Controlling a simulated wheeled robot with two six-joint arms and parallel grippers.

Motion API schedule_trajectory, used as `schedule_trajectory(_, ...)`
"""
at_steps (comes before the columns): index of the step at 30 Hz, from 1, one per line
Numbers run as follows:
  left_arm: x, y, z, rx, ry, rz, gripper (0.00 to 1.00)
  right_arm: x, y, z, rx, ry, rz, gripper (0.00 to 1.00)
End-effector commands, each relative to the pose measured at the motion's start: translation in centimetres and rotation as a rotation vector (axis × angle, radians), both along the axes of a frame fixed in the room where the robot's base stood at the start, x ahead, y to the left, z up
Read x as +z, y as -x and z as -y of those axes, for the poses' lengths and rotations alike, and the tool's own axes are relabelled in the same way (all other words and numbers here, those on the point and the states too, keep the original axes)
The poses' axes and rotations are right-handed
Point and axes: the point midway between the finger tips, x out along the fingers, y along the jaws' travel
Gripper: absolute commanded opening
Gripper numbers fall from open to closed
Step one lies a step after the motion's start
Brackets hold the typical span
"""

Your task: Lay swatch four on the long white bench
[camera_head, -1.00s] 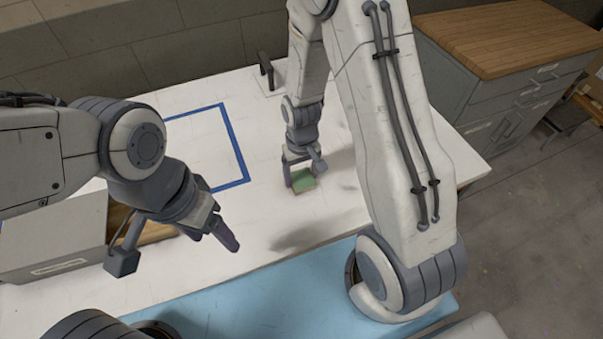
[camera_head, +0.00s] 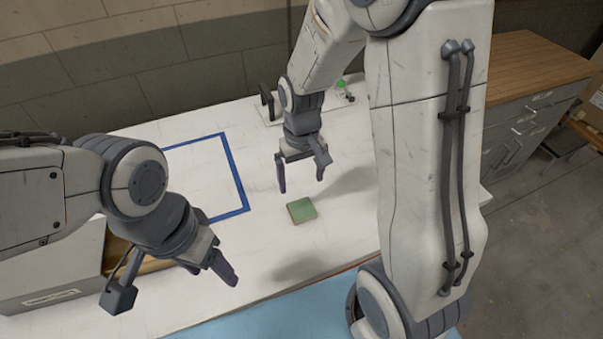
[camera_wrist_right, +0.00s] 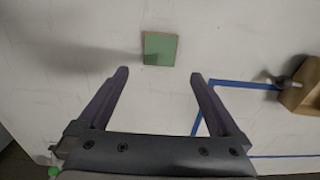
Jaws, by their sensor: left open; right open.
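A small green square swatch (camera_head: 301,210) with a thin brown edge lies flat on the long white bench (camera_head: 330,230), to the right of the blue tape outline. No number on it can be read. In the right wrist view the swatch (camera_wrist_right: 160,48) lies beyond my fingertips, roughly centred between them. My right gripper (camera_head: 301,185) is open and empty, raised above the bench and apart from the swatch. My left gripper (camera_head: 225,270) is open over the left part of the bench, with nothing visible between its fingers.
Blue tape (camera_head: 237,180) outlines an area on the bench. A grey box (camera_head: 60,270) stands at the left under my left arm. A dark stand (camera_head: 267,103) and a small green-topped item (camera_head: 341,86) sit at the back. A light blue surface (camera_head: 290,318) lies in front. A wooden-topped cabinet (camera_head: 540,75) stands right.

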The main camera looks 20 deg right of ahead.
Motion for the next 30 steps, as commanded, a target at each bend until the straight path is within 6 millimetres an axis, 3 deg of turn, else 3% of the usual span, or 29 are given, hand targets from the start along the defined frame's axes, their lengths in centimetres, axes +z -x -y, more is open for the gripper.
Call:
schedule_trajectory(5,0.0,0.0,0.0,0.0,0.0,0.0,0.67,1.8,0.4,-0.8,0.022,-0.002,0.005,1.0)
schedule_trajectory(8,0.0,0.0,0.0,0.0,0.0,0.0,0.67,3.6,2.5,-3.7,0.111,-0.012,0.015,1.0)
schedule_trajectory(13,0.0,0.0,0.0,0.0,0.0,0.0,0.67,7.0,10.0,-9.6,0.356,-0.046,0.03,1.0)
schedule_trajectory(16,0.0,0.0,0.0,0.0,0.0,0.0,0.67,8.1,14.2,-11.2,0.481,-0.066,0.031,1.0)
schedule_trajectory(19,0.0,0.0,0.0,0.0,0.0,0.0,0.67,8.6,17.1,-11.8,0.564,-0.08,0.03,1.0)
schedule_trajectory(23,0.0,0.0,0.0,0.0,0.0,0.0,0.67,8.7,18.5,-11.9,0.605,-0.086,0.026,1.0)
schedule_trajectory(30,0.0,0.0,0.0,0.0,0.0,0.0,0.67,8.7,18.5,-11.9,0.604,-0.086,0.025,1.0)
